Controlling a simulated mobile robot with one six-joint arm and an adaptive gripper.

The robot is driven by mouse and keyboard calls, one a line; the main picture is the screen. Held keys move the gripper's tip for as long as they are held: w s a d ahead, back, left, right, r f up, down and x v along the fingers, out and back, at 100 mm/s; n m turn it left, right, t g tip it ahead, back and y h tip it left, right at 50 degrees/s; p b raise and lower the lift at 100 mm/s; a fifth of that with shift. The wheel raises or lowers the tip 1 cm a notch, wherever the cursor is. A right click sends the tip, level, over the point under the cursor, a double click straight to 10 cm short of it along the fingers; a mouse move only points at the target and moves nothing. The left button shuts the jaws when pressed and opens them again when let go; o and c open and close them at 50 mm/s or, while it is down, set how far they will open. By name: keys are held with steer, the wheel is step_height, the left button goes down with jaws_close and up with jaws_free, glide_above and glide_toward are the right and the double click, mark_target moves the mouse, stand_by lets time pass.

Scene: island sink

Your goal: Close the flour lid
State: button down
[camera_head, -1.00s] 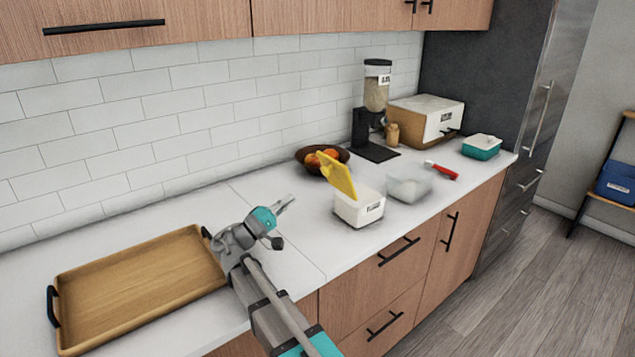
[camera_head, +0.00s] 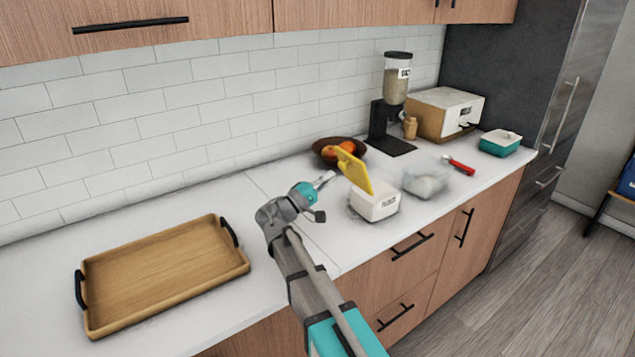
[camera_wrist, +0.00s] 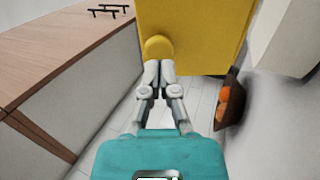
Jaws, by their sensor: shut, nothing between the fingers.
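The flour container (camera_head: 375,206) is a small white box with a dark label on the counter. Its yellow lid (camera_head: 356,174) stands open, tilted up and leaning left over the box. My gripper (camera_head: 327,178) is shut and empty, just left of the lid, with its fingertips towards it. In the wrist view the yellow lid (camera_wrist: 205,35) fills the top middle, and its rounded tab (camera_wrist: 158,46) is right at the tips of my gripper (camera_wrist: 160,66). I cannot tell whether they touch. The inside of the box is hidden.
A fruit bowl (camera_head: 328,153) sits behind the lid. A clear container (camera_head: 426,183) stands close to the right of the flour box, with a red-handled utensil (camera_head: 459,166) beyond. A dispenser (camera_head: 393,100) stands behind. A wooden tray (camera_head: 165,272) lies at left.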

steer(key=shift+x, duration=1.15)
steer(key=shift+d+p, duration=0.1)
steer(key=shift+p, duration=0.25)
